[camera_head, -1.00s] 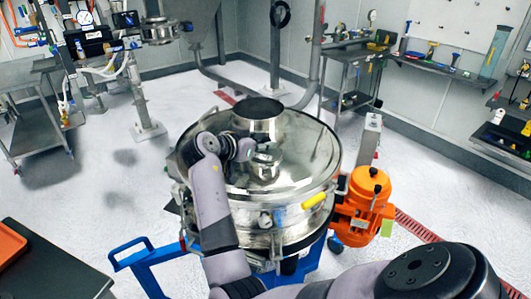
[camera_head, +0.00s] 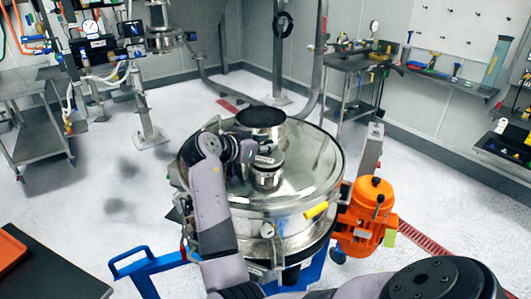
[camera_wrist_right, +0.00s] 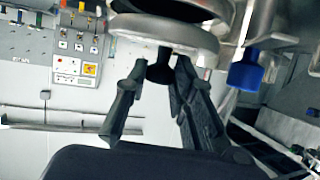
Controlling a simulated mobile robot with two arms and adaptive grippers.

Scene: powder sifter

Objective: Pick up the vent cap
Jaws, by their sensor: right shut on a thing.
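The vent cap (camera_head: 267,174) is a small, round, shiny steel piece at the top of the sifter lid (camera_head: 310,165), just in front of the wider open steel inlet (camera_head: 261,124). My right gripper (camera_head: 266,160) reaches over the lid from the left and is shut on the upper part of the cap. In the right wrist view, the dark fingers of the right gripper (camera_wrist_right: 155,75) meet a dark piece below a round steel rim (camera_wrist_right: 165,35). I cannot tell whether the cap is clear of the lid. My left gripper is not in view.
An orange motor (camera_head: 366,215) stands at the sifter's right, by a yellow handle (camera_head: 316,210). A blue frame (camera_head: 150,265) carries the sifter. A dark table (camera_head: 45,270) is at the lower left. The floor between it and the back carts is open.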

